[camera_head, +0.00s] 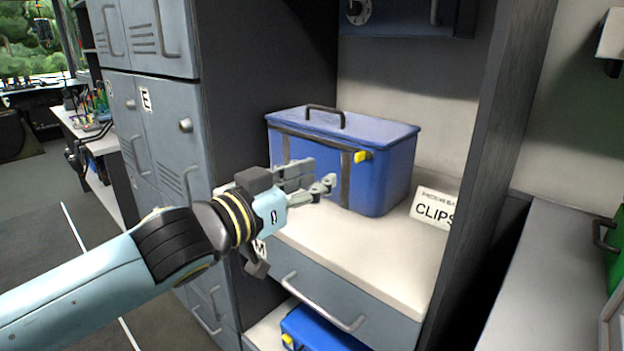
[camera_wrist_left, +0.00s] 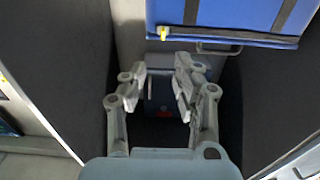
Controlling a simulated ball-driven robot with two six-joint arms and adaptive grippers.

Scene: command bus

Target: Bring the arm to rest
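My left arm (camera_head: 90,285) comes in from the left in the head view. Its gripper (camera_head: 312,178) is in front of a blue box with a black handle and a yellow latch (camera_head: 385,165), which stands on a white shelf (camera_head: 350,258). In the left wrist view the two fingers of the left gripper (camera_wrist_left: 160,82) stand apart with nothing between them, so it is open and empty. The blue box (camera_wrist_left: 235,15) shows at the top of that view, apart from the fingers. My right gripper is not in view.
A drawer with a handle (camera_head: 325,300) is below the shelf, and another blue box (camera_head: 320,330) sits lower down. Grey lockers (camera_head: 160,120) stand at the left, a grey counter (camera_head: 540,270) at the right.

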